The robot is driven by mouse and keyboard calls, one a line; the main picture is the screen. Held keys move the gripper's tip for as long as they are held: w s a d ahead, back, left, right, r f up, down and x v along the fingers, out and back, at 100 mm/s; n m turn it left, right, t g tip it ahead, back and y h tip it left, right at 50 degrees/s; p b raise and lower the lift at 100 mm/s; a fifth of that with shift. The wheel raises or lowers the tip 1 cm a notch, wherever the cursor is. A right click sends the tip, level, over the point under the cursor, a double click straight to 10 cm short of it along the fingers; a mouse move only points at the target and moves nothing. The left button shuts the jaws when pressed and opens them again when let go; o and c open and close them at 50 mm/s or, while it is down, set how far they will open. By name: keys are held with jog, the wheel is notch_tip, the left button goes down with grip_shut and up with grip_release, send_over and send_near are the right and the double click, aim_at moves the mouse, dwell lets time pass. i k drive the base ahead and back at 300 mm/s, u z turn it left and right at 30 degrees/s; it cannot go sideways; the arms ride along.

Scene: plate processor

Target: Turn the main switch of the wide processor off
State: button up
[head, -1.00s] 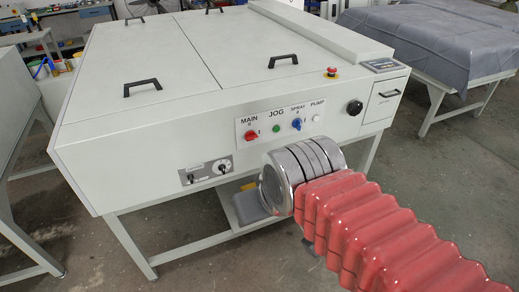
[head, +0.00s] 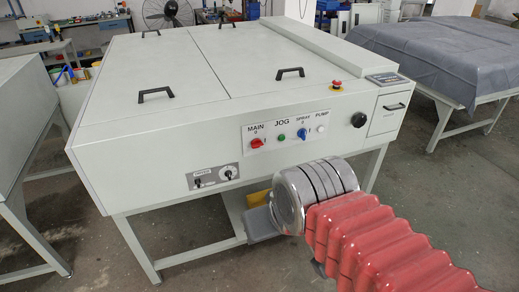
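The wide processor (head: 130,142) is a large pale grey cabinet on legs. Its main switch (head: 255,142) is a red knob under the label MAIN on the white front panel, with a 0 above it and a mark to its right. The knob is too small for me to read its setting surely. My arm, with red bellows and a metal wrist, reaches in from the lower right. A grey block at its end (head: 262,222), seemingly part of my gripper, is below the panel and apart from the switch. The fingers cannot be made out.
Right of the main switch are a green JOG button (head: 281,137), a blue SPRAY knob (head: 301,132) and a white PUMP button (head: 321,129). A red emergency button (head: 337,84) sits on top. A black round knob (head: 358,120) protrudes further right. A covered table (head: 430,50) stands behind.

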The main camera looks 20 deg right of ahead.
aim_at(256, 143)
jog(key=u, duration=0.65)
jog(key=i, duration=0.5)
jog(key=u, duration=0.35)
